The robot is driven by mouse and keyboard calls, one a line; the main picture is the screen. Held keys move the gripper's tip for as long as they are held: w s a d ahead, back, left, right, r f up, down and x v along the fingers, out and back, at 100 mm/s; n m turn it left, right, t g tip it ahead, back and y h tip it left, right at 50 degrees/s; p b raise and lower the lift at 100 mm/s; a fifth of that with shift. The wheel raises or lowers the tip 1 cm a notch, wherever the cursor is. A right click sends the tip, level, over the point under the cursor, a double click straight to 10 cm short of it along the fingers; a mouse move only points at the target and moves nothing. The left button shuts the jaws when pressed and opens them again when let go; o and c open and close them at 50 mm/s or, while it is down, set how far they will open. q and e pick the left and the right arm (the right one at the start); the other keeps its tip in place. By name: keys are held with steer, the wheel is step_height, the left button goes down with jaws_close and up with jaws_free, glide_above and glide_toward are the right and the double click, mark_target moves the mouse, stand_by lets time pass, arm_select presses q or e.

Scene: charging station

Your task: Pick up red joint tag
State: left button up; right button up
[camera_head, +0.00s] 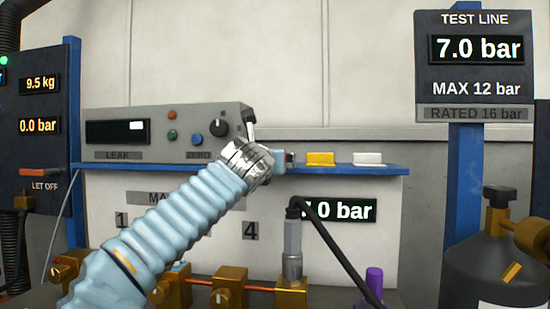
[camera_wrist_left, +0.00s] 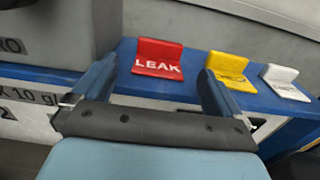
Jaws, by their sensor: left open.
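The red tag (camera_wrist_left: 160,56), marked LEAK, stands on the blue shelf in the left wrist view, an upright back with a flat foot in front. In the head view only a small red sliver of it (camera_head: 292,156) shows beside my left gripper (camera_head: 280,160); the rest is hidden by the gripper and wrist. In the wrist view my left gripper (camera_wrist_left: 157,70) is open, with one finger towards each side of the red tag. The tag lies just beyond the fingertips, and no contact shows. My right gripper is not in view.
A yellow tag (camera_head: 321,159) and a white tag (camera_head: 368,159) stand to the right on the blue shelf (camera_head: 390,170). The grey LEAK meter box (camera_head: 170,118) is to the left. Below are brass valves (camera_head: 230,285) and a black hose (camera_head: 335,245). A dark gas cylinder (camera_head: 495,255) stands right.

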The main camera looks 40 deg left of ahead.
arm_select(q)
steer(key=p+x, duration=0.1)
steer(key=x, duration=0.5)
steer(key=shift+w+a+p, duration=0.1)
steer(key=shift+w+p, duration=0.05)
steer(key=shift+p, duration=0.15)
steer(key=shift+c, duration=0.2)
steer(key=c, duration=1)
steer(key=shift+r, duration=0.1)
steer(key=shift+r, duration=0.6)
steer(key=s+d+r, duration=1)
steer(key=r, duration=0.1)
steer(key=shift+r, duration=0.3)
